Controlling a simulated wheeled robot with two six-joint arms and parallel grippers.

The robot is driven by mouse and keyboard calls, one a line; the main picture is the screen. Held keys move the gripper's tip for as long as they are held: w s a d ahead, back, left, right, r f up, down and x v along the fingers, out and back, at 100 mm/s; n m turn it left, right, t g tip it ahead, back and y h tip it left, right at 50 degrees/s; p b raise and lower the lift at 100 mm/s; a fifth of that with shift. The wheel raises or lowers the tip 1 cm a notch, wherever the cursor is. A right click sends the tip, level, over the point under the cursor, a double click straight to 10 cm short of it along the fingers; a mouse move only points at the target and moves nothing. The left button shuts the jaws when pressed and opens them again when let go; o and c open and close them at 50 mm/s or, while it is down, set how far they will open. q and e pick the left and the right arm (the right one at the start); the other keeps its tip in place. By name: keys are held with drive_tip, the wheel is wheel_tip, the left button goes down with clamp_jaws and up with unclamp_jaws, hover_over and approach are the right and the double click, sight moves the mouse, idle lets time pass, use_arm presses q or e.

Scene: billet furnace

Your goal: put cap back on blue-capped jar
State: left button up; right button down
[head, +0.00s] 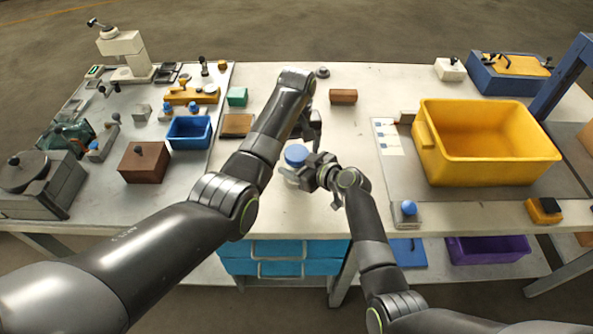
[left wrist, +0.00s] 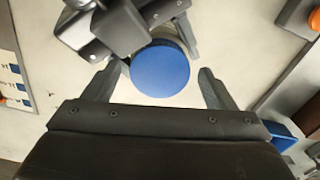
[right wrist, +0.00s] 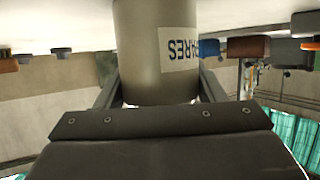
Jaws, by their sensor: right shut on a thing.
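The jar (head: 291,174) stands pale on the table in the head view, mostly hidden by my right gripper. In the right wrist view its grey body (right wrist: 150,45) has a label reading SPARES, seen upside down. My right gripper (head: 308,172) is shut on the jar from the right. The round blue cap (head: 296,154) is at the jar's top. In the left wrist view the cap (left wrist: 160,70) lies between the spread fingers of my left gripper (head: 311,128), with gaps on both sides. The left gripper is open above it. I cannot tell whether the cap is seated.
A yellow bin (head: 485,170) stands right. A brown block (head: 343,96) lies behind the grippers. A blue bin (head: 189,132) and a brown box (head: 144,162) with a knob are left. A small blue-topped item (head: 408,211) sits near the front edge. White tabletop around the jar is clear.

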use_arm(q)
drive_tip(key=shift+r, duration=2.25)
drive_tip(key=shift+c, duration=0.5)
drive_tip(key=shift+r+n, duration=0.7)
drive_tip(key=shift+n, duration=0.5)
wheel_tip(320, 180, up, 2)
drive_tip(key=n, duration=0.4)
drive_tip(key=shift+f, duration=4)
